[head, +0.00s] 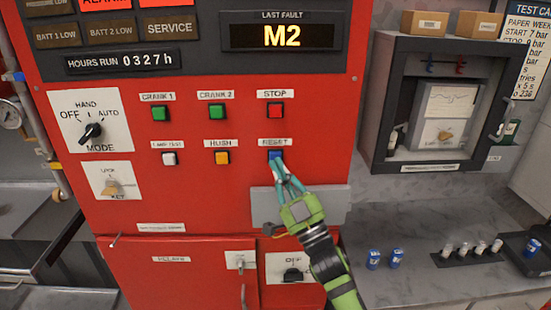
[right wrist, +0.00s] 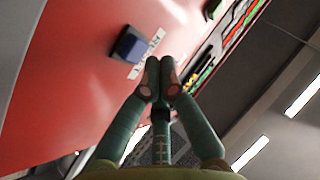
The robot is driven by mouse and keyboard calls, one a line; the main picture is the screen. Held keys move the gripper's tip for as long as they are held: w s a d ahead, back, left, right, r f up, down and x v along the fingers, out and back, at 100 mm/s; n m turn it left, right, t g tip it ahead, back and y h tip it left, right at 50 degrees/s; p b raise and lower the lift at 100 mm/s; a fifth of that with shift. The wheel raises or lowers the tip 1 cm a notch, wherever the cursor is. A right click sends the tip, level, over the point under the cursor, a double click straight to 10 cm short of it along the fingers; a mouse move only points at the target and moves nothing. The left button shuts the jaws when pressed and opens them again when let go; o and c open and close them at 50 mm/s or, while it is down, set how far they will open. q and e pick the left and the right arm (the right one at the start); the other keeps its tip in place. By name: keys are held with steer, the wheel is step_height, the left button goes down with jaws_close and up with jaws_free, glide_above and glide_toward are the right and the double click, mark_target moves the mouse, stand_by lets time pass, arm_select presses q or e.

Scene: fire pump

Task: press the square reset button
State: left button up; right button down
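The blue square reset button (head: 275,156) sits under a RESET label on the red fire pump panel (head: 225,195). The button also shows in the right wrist view (right wrist: 130,44), standing out from the panel. My right gripper (head: 279,166) has its fingertips just below the button in the head view. In the right wrist view its two fingers (right wrist: 160,78) are closed together with nothing between them. There the tips appear beside the RESET label and a little apart from the button; contact cannot be confirmed. My left gripper is not in view.
Nearby buttons are the yellow HUSH (head: 222,158), white lamp test (head: 169,159), red STOP (head: 275,111) and green CRANK 2 (head: 217,112). A grey plate (head: 333,202) lies behind my right gripper. A grey counter (head: 430,240) with blue cans (head: 373,259) stands at right.

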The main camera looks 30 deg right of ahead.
steer(key=shift+w, duration=0.1)
steer(key=shift+w+d, duration=0.25)
steer(key=shift+w, duration=0.05)
steer(key=shift+w+d, duration=0.2)
steer(key=shift+w, duration=0.2)
stand_by(0.9)
steer(key=shift+s, duration=0.1)
steer(key=shift+s+a, duration=0.45)
steer(key=shift+s, duration=0.25)
steer(key=s+a, duration=0.1)
steer(key=s+p, duration=0.1)
steer(key=s+a, duration=0.1)
steer(key=s, duration=0.1)
steer(key=shift+s+a+p, duration=0.1)
steer(key=shift+a+p, duration=0.2)
